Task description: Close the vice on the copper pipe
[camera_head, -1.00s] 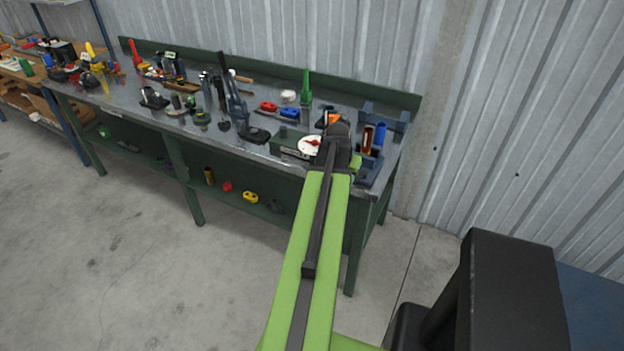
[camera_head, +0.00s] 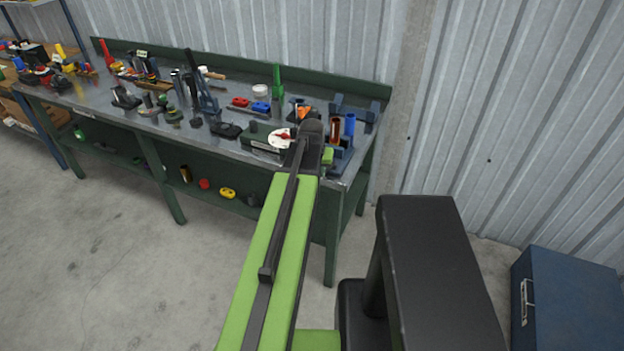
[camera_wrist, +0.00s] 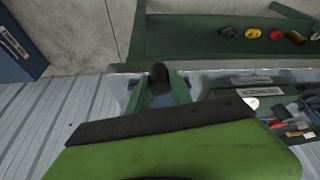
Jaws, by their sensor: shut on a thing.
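The copper pipe (camera_head: 335,131) stands upright at the right end of the workbench, beside a blue cylinder. Dark blue metal (camera_head: 345,156) below it looks like part of the vice; its jaws are too small and covered to tell how far apart they are. My gripper (camera_wrist: 159,84) reaches the front right edge of the bench. In the wrist view its two green fingers are around a dark rounded piece (camera_wrist: 159,72), which I take to be the vice handle. In the head view my arm hides most of the grip.
The workbench (camera_head: 240,152) holds several tools further left. A blue cabinet (camera_head: 570,300) stands on the floor at the right. A corrugated wall is behind the bench.

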